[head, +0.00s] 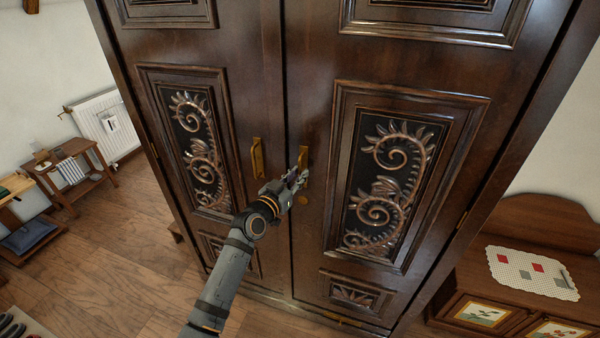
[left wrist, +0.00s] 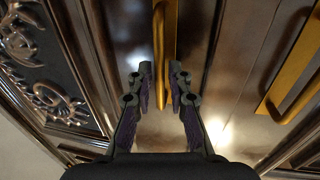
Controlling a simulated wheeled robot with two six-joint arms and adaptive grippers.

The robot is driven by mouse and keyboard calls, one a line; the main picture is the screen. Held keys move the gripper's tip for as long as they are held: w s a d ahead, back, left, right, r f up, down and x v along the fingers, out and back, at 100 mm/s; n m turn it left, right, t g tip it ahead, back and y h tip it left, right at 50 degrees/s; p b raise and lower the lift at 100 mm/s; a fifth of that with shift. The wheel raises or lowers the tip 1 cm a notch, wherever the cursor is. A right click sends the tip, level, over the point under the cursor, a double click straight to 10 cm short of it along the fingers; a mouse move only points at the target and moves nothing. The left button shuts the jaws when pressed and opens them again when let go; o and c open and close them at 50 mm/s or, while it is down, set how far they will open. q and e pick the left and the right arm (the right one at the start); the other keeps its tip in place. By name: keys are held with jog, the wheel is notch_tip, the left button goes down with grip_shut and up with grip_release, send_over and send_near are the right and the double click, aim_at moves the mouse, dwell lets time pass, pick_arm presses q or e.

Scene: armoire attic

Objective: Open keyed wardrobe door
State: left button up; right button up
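The dark wooden wardrobe fills the middle of the head view, with a left door (head: 225,60) and a right door (head: 318,75), both looking closed. Each has an upright brass handle near the centre seam: the left door's handle (head: 257,158) and the right door's handle (head: 303,160). My left gripper (head: 299,178) is at the right door's handle. In the left wrist view the fingers of my left gripper (left wrist: 162,78) are apart, with the right handle's bar (left wrist: 161,45) between them and gaps showing beside it. A round brass piece (head: 303,199) sits below that handle; I cannot make out a key. My right gripper is not in view.
A low cabinet (head: 505,285) with a cloth on top stands right of the wardrobe. A small wooden table (head: 75,160) and a white radiator (head: 108,125) are at the left. The wooden floor (head: 110,260) left of my arm is mostly clear.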

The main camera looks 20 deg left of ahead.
pick_arm(q)
jog(key=shift+w+d, duration=0.15)
jog(key=shift+w, duration=0.5)
grip_shut()
